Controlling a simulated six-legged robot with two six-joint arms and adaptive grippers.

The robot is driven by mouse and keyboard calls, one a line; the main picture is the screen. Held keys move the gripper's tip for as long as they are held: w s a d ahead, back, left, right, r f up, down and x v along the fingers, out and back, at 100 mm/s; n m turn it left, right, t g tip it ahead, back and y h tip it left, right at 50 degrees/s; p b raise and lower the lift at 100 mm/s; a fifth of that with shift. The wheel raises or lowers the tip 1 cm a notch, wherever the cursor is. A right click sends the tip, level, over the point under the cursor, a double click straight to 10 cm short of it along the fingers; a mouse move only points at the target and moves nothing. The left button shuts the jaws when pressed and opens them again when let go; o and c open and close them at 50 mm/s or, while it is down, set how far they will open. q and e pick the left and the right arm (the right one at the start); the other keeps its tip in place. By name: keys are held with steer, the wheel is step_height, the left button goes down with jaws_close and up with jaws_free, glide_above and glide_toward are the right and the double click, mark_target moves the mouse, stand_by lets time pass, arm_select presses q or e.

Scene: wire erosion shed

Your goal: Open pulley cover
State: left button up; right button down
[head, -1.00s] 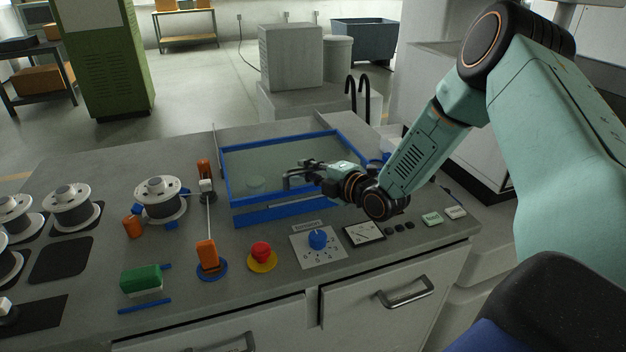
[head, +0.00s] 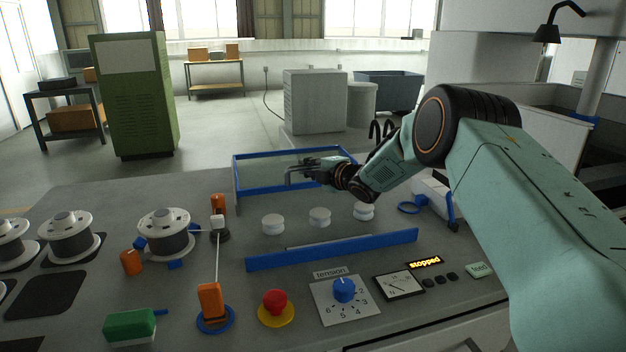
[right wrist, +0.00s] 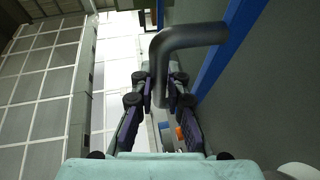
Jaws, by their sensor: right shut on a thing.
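The pulley cover (head: 237,177), a clear panel in a blue frame, is swung up and stands raised at the back of the bench top. Its blue rim also shows in the right wrist view (right wrist: 230,45). Three white pulleys (head: 319,218) stand uncovered in front of it. My right gripper (head: 308,170) is shut on the cover's grey bent handle (head: 289,174). In the right wrist view the handle (right wrist: 188,38) runs down between the fingers (right wrist: 160,98). My left gripper is not in view.
A blue front strip (head: 335,250) lies before the pulleys. Nearer are a tension knob (head: 344,290), a red stop button (head: 275,302), an orange post (head: 211,303) and a lit "stopped" display (head: 425,263). Wire spools (head: 166,233) stand at left.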

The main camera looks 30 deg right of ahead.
steer(key=shift+w+d+f, duration=0.1)
steer(key=shift+w+d, duration=0.2)
steer(key=shift+w, duration=0.6)
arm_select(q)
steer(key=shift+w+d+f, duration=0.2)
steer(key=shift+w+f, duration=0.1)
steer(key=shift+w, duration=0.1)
arm_select(e)
steer(key=shift+r, duration=0.3)
steer(key=c, duration=1.3)
jaws_free()
steer(key=shift+w+f, duration=0.15)
steer(key=shift+f, duration=0.05)
steer(key=shift+c, duration=0.2)
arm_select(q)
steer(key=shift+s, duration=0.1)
arm_select(e)
steer(key=shift+r, duration=0.1)
steer(key=shift+s, duration=0.2)
steer(key=shift+s+d, duration=0.15)
steer(key=shift+s, duration=0.05)
steer(key=v, duration=1.1)
steer(key=shift+s, duration=0.2)
